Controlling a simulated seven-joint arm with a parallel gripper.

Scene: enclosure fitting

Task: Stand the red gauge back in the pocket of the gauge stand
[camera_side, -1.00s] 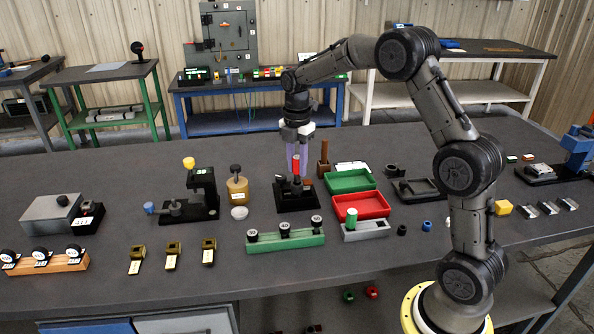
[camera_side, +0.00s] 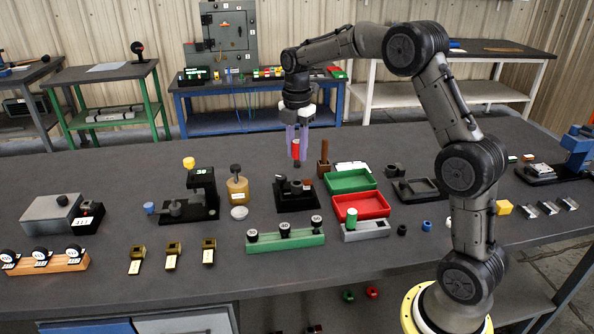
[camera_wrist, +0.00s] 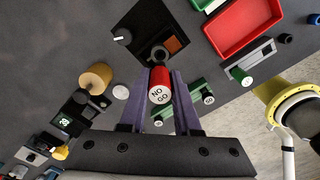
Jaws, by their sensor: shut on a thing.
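The red gauge (camera_side: 296,147), with NO GO on its end in the wrist view (camera_wrist: 159,93), is held upright between the purple fingers of my gripper (camera_side: 297,141). It hangs above a black fixture (camera_side: 283,207) with a dark ring (camera_wrist: 158,54), clear of it. The fingers (camera_wrist: 160,98) are shut on the gauge's sides. The gauge stand (camera_side: 366,233) is a grey block to the right and nearer the side camera. A green gauge (camera_side: 351,216) stands in its left end. It also shows in the wrist view (camera_wrist: 256,61). A dark pocket shows toward its right end.
Green (camera_side: 350,181) and red (camera_side: 361,206) trays lie just behind the stand. A wooden post (camera_side: 324,160) rises right of the fixture. A green rack with several black knobs (camera_side: 285,240) lies in front. A brass cylinder (camera_side: 237,191) stands to the left.

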